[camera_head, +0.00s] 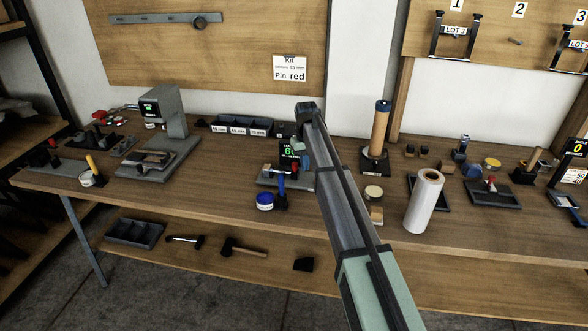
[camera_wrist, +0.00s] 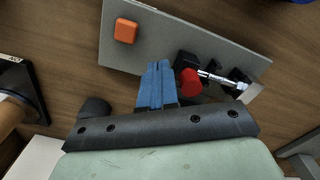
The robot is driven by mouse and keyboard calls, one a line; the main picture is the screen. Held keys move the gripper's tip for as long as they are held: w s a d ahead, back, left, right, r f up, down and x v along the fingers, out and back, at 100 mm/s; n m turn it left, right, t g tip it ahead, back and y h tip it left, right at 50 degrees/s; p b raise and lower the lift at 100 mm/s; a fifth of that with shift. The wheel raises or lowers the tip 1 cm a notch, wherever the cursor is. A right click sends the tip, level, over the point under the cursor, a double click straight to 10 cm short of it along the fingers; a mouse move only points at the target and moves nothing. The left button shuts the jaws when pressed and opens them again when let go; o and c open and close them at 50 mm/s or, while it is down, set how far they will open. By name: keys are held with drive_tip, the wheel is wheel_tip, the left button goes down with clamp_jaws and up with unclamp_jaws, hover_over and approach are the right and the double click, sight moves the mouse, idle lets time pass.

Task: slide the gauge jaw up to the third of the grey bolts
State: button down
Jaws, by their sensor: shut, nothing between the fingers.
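My gripper (camera_wrist: 158,68) is shut and empty, its blue fingers close together over a grey base plate (camera_wrist: 145,50). A red round knob (camera_wrist: 190,82) is just right of the fingertips; I cannot tell whether they touch. Black blocks (camera_wrist: 193,64), perhaps the gauge jaw, stand behind the knob. A shiny metal bolt (camera_wrist: 212,77) lies beside the knob, to its right. An orange button (camera_wrist: 125,31) is on the plate's left part. In the head view, the gauge's green-lit display (camera_head: 288,151) stands on the bench, and my arm partly hides the gauge. I cannot single out a third bolt.
A labelled dark bin row (camera_head: 240,128) stands behind the gauge. A blue tin (camera_head: 265,201) and blue-handled tool (camera_head: 281,179) stand in front. A grey press (camera_head: 168,118) stands left.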

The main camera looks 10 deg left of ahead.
drive_tip(key=shift+a, duration=0.8)
idle(0.5)
drive_tip(key=shift+d, duration=0.2)
drive_tip(key=shift+d, duration=0.45)
drive_tip(key=shift+r, duration=0.1)
wheel_tip(320, 180, up, 8)
idle(0.8)
